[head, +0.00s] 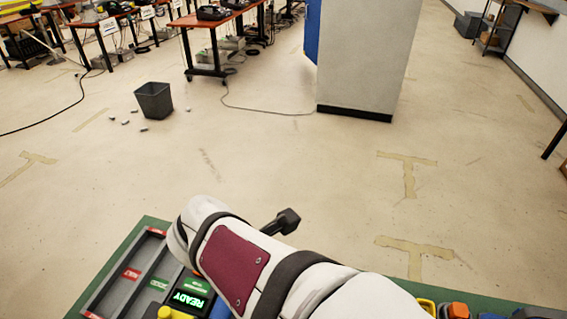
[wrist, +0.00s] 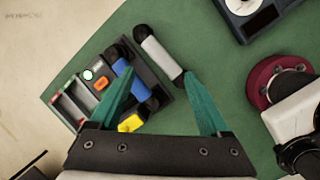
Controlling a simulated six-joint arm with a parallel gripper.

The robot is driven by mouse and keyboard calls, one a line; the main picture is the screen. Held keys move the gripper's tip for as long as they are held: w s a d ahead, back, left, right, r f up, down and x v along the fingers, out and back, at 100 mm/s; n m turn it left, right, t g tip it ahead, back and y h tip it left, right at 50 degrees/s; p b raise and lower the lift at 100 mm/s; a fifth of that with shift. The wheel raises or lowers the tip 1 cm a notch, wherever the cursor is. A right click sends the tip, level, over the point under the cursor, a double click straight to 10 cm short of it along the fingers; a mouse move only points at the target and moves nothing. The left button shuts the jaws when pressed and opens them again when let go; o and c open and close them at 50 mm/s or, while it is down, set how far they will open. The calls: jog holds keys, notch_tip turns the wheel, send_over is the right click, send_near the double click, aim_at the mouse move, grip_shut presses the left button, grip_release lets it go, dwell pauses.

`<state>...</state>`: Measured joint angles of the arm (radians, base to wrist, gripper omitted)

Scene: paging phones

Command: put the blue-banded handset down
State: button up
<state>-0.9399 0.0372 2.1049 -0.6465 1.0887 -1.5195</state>
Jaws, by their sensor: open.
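In the wrist view the blue-banded handset (wrist: 123,73) has black ends and lies along a dark phone base, apparently in its cradle. My left finger partly covers it. A second handset with a pale grey band (wrist: 159,52) lies beside it to the right, roughly parallel. My gripper (wrist: 160,78) is open with nothing held, its teal fingers pointing toward the phone. The near end of the grey-banded handset shows between the fingers. In the head view my arm hides the gripper and most of the phone; a green READY display (head: 191,297) shows at its left edge.
The green tabletop (wrist: 215,75) has a grey compartment tray (head: 120,285) at its left end. A maroon round object (wrist: 268,82) and a dark device (wrist: 250,12) stand to the right. Clear green surface lies between them and the phone. A waste bin (head: 154,100) stands on the floor beyond.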

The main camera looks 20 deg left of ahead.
aim_at(220, 310)
jog(key=s+a+f+n+t+y, duration=0.1)
jog(key=s+a+n, duration=0.1)
jog(key=a+n, duration=0.65)
jog(key=x, duration=1.5)
jog(key=shift+s+a+f, duration=0.1)
jog(key=shift+a+f, duration=0.3)
jog(key=shift+f, duration=0.05)
jog(key=shift+f, duration=0.2)
jog(key=shift+c, duration=0.3)
grip_shut()
